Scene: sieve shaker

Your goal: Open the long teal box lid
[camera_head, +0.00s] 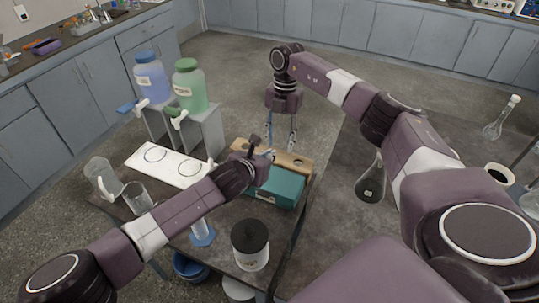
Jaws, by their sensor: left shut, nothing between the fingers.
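The long teal box (281,187) sits on the dark table, and its teal top looks closed. A pale label shows on its front side. My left gripper (267,155) is shut and empty at the box's back left corner. Its arm hides the left end of the box, and I cannot tell whether the fingers touch the lid. My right gripper (281,143) points down behind the box, with its two thin fingers apart and nothing between them.
A wooden rack with holes (297,163) lies just behind the box. A white board (150,160), a beaker (137,197) and a black-lidded white jar (250,247) share the table. Blue (152,80) and green (190,88) dispensers stand behind. A flask (371,185) is at right.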

